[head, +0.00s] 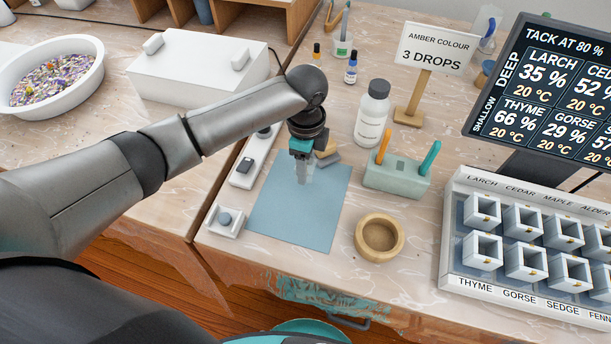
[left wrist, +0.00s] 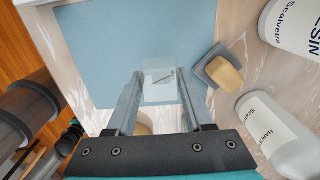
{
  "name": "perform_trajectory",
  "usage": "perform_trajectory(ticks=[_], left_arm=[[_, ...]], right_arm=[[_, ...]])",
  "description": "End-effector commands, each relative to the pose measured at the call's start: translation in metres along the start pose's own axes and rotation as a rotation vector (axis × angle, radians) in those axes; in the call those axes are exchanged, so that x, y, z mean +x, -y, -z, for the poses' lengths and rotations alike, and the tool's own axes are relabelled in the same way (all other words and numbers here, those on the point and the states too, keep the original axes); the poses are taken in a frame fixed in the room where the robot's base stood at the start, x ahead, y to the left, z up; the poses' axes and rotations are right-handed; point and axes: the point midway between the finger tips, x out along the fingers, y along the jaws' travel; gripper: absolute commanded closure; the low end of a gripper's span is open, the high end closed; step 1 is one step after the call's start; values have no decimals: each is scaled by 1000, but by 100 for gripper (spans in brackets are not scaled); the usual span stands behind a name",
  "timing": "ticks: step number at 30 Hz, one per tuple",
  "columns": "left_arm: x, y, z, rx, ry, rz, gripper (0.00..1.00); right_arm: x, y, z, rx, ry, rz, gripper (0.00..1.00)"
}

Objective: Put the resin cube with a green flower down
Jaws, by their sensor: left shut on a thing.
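My left gripper (head: 304,176) points down over the blue mat (head: 275,215). In the left wrist view its two fingers (left wrist: 160,88) are shut on a clear, pale resin cube (left wrist: 158,67). A thin dark green-brown sprig shows inside the cube; its flower is too small to make out clearly. The blue mat fills the background behind the cube in the left wrist view (left wrist: 120,40). I cannot tell whether the cube touches the mat or hangs just above it. My right gripper is not in view.
A grey and tan block (head: 328,158) lies at the mat's back edge. A wooden bowl (head: 379,238), green tool holder (head: 397,178) and white bottle (head: 372,114) stand to the right. The mat's front is clear.

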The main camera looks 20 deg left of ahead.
Motion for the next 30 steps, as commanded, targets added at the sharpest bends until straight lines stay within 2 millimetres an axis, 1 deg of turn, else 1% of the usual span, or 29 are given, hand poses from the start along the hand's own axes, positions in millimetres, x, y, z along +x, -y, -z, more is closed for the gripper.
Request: perform_trajectory(ticks=[6,8,16,20,21,28,30], left_arm=[[33,-1,0,0,1,-2,100],[40,-1,0,0,1,-2,100],[40,0,0,1,1,0,100],[43,0,0,0,0,-1,100],[43,0,0,0,0,0,45],[43,-1,0,1,1,-1,19],[43,0,0,1,1,-1,18]], right_arm=[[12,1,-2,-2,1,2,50],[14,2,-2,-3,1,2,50],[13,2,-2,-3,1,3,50],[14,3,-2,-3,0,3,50],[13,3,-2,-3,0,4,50],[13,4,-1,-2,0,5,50],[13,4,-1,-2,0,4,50]])
